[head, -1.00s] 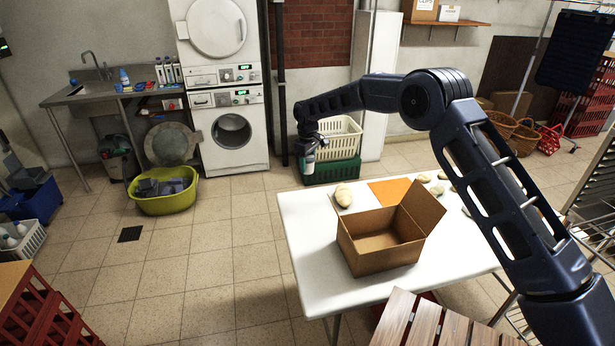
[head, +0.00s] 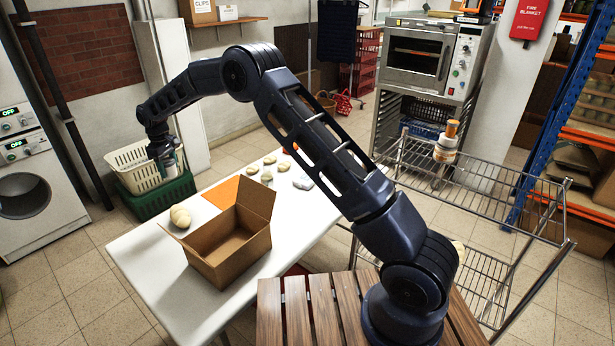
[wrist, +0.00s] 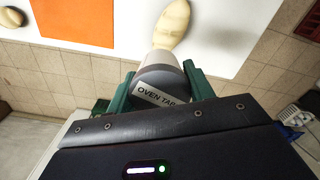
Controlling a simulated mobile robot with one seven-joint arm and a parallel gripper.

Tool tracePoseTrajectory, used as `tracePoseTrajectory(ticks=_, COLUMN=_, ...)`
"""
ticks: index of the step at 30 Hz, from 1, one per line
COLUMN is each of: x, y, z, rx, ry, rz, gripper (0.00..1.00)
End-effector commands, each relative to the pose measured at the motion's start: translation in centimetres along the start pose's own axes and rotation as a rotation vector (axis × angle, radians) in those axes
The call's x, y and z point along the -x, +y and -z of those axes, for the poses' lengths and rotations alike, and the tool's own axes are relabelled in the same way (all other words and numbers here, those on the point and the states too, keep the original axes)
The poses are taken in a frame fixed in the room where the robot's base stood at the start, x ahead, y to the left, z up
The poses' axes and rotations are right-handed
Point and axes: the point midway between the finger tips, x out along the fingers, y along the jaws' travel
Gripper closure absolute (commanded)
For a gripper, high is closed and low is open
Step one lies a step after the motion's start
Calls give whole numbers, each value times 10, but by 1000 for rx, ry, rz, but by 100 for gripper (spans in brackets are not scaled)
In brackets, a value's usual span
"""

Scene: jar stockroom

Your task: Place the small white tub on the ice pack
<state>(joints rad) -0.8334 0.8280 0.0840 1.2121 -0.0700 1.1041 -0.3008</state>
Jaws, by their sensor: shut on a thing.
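My gripper (head: 163,152) is off the far left edge of the table, in front of the crates. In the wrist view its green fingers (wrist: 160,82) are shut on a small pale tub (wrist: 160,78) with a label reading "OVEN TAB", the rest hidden. This looks like the small white tub; in the head view only a little of it shows below the gripper. A pale grey-blue packet (head: 302,182) lies on the far right part of the table, partly by my arm. It may be the ice pack, but it is too small to be sure.
The white table (head: 145,262) holds an open cardboard box (head: 228,252), an orange mat (head: 222,191), a bread-like lump (head: 180,217) and several small pale lumps (head: 268,160). A cream crate (head: 132,168) on a green crate (head: 155,196) stands behind. A wire rack (head: 500,215) is right.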

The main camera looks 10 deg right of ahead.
Motion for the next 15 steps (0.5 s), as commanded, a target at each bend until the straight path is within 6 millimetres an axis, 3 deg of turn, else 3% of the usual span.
tracePoseTrajectory(ticks=3, x=3, y=49, z=-27, rx=-104, ry=1, rz=0, gripper=76)
tracePoseTrajectory(ticks=15, x=11, y=189, z=-133, rx=-453, ry=0, rz=-1, gripper=76)
